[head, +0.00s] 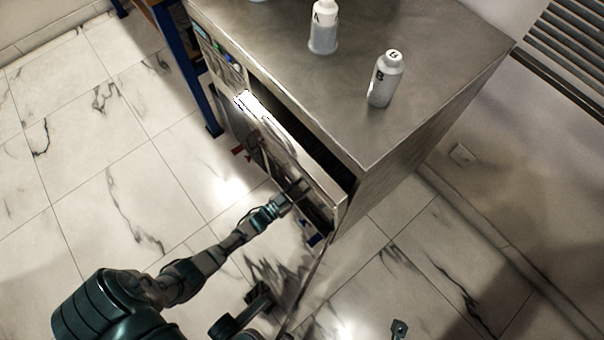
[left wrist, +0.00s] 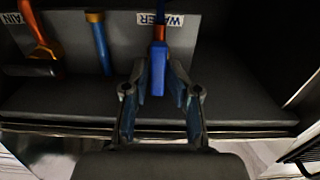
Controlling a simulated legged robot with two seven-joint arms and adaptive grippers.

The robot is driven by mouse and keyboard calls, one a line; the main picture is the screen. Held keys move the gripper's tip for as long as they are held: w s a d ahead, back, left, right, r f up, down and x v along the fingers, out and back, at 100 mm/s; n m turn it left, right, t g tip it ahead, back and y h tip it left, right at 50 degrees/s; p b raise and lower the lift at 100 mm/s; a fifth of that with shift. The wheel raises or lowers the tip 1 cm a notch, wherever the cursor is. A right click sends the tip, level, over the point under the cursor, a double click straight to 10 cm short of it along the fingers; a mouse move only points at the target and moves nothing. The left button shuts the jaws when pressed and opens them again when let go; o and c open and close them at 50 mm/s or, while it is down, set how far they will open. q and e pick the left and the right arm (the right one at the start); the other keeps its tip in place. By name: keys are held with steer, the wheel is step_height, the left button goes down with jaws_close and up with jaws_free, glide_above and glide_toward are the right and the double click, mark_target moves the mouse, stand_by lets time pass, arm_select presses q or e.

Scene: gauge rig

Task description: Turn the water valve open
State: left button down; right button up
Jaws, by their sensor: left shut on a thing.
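The water valve has a blue handle (left wrist: 157,82) below a WATER label (left wrist: 172,19) in the left wrist view. An orange collar (left wrist: 159,33) sits at its upper end. The handle points straight down toward me. My left gripper (left wrist: 157,95) has one finger on each side of the handle and is shut on it. In the head view my left gripper (head: 298,188) reaches into the open front of the metal cabinet (head: 430,60); the valve is hidden there. A small grey part at the bottom edge looks like my right gripper (head: 399,328), mostly out of frame.
An orange valve handle (left wrist: 40,32) under a partly cut-off label and a blue pipe (left wrist: 99,42) are left of the water valve. White bottles A (head: 323,28) and B (head: 385,78) stand on the cabinet top. The tiled floor (head: 110,190) at left is clear.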

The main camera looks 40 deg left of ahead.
arm_select(q)
steer(key=shift+d+f, duration=0.3)
steer(key=shift+d, duration=0.05)
steer(key=c, duration=1.4)
jaws_free()
steer(key=s+a, duration=0.2)
steer(key=s, duration=0.9)
steer(key=shift+s, duration=0.4)
steer(key=shift+f, duration=0.1)
